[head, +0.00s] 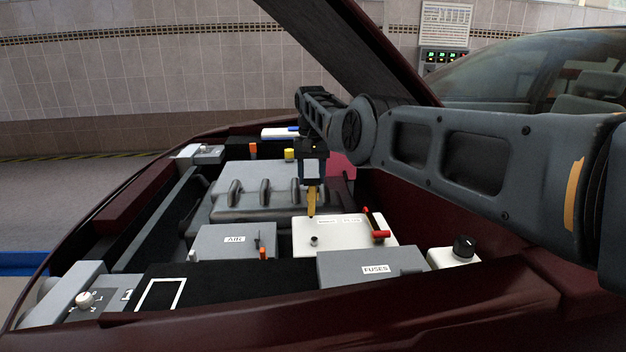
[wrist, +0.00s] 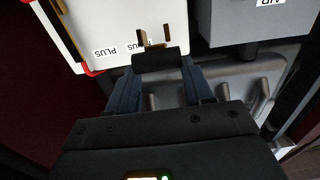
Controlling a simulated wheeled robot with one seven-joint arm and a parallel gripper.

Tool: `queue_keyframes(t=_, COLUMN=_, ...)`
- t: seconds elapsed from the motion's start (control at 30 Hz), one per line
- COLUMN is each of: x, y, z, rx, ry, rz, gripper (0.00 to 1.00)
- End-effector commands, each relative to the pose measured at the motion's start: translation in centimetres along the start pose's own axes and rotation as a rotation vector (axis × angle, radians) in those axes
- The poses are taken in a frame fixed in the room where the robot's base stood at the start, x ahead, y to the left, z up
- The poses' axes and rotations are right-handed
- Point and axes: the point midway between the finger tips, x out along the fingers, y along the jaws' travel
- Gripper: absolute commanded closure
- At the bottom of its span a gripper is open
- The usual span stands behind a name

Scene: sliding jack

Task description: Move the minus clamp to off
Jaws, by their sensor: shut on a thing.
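The white battery box (head: 342,240) sits in the engine bay with "minus" and "plus" labels on top. It also shows upside down in the wrist view (wrist: 92,20). A red clamp (head: 380,234) is at its plus side. My gripper (head: 311,203) points down over the minus side, behind the label. In the wrist view my gripper (wrist: 160,72) is shut on a black, bar-shaped piece (wrist: 160,59), which appears to be the minus clamp. Tan prongs show just beyond it. A small dark post (head: 314,240) stands on the box in front of the gripper. The exact clamp contact is hidden.
A grey "Air" box (head: 220,243) is left of the battery and a grey fuses box (head: 360,268) in front. A white box with a black knob (head: 463,247) stands at right. The ribbed engine cover (head: 250,195) lies behind. The raised hood (head: 350,45) hangs above my arm.

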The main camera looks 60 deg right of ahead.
Motion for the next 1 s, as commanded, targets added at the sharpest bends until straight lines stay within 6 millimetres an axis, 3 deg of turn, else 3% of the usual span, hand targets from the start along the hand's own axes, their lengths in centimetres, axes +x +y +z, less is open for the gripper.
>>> queue_keyframes(t=0.07, x=1.21, y=-0.17, z=0.22, rx=-0.001, ry=-0.007, rz=0.001, gripper=1.0)
queue_keyframes(t=1.0, x=0.86, y=-0.81, z=-0.23, rx=-0.001, ry=-0.007, rz=0.002, gripper=1.0)
